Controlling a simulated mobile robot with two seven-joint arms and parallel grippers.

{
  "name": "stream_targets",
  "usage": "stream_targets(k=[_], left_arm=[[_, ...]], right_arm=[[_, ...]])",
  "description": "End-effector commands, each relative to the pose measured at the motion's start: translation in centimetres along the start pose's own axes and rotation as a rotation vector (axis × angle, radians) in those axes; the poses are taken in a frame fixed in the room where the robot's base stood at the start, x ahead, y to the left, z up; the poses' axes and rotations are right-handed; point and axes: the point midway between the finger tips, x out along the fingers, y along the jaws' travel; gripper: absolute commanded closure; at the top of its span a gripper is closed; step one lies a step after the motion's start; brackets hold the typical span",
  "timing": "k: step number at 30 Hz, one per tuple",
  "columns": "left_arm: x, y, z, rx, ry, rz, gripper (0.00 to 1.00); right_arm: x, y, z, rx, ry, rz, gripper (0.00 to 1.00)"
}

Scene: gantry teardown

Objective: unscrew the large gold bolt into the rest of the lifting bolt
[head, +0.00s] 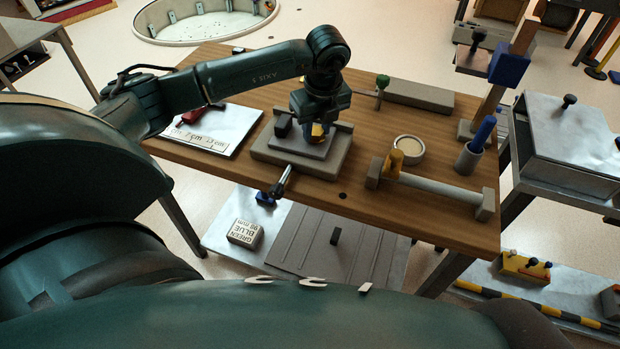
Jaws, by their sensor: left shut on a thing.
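My left gripper (312,126) reaches down from above onto the grey vise-like block (290,163) on the wooden table. It is shut on a gold piece (317,130), which looks like the large gold bolt. The jaws and wrist hide most of it, so I cannot tell how far it sits in the block. I cannot tell for certain which thing is the rest of the lifting bolt. My right gripper is not in view.
A grey bar with end blocks (440,187) carries an orange-yellow piece (394,162) right of the block. A white sheet (215,130) lies left.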

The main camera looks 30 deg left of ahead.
Motion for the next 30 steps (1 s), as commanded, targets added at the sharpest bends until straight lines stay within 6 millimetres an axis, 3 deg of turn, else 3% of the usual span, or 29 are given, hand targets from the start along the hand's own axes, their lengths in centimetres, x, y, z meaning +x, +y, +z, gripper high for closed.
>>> stream_targets(k=[9, 19, 27, 30], left_arm=[[0.2, 0.1, -0.1, -0.240, 0.003, 0.046, 0.93], [0.3, 0.1, -0.1, -0.282, 0.002, 0.053, 0.93], [0.2, -0.1, -0.1, -0.536, 0.001, 0.092, 0.93], [0.3, -0.1, -0.1, -0.554, 0.000, 0.094, 0.93]], right_arm=[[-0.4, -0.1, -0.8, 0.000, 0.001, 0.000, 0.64], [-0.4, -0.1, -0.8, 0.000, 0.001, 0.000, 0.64], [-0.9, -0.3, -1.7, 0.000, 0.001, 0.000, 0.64], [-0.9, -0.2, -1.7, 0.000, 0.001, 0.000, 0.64]])
